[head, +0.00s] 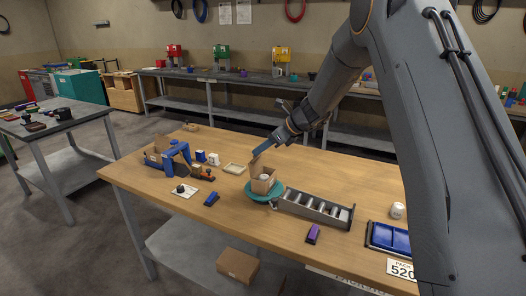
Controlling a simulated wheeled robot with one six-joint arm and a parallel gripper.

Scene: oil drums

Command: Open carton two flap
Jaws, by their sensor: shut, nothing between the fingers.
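A small open brown carton (264,187) stands on a round teal turntable (252,194) near the middle of the wooden table. One flap (255,167) stands up at its left rear side, and something white shows inside. My gripper (256,153) reaches in from the upper right, with its blue fingers shut and empty. Its tip is just above the raised flap in the picture; I cannot tell whether they touch. Another brown carton (160,143) stands at the table's left, partly hidden by a blue device. No number shows on either carton.
A grey divided tray (312,211) sits close to the turntable's right. A white container (397,210) stands at right. The front left tabletop is mostly clear.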

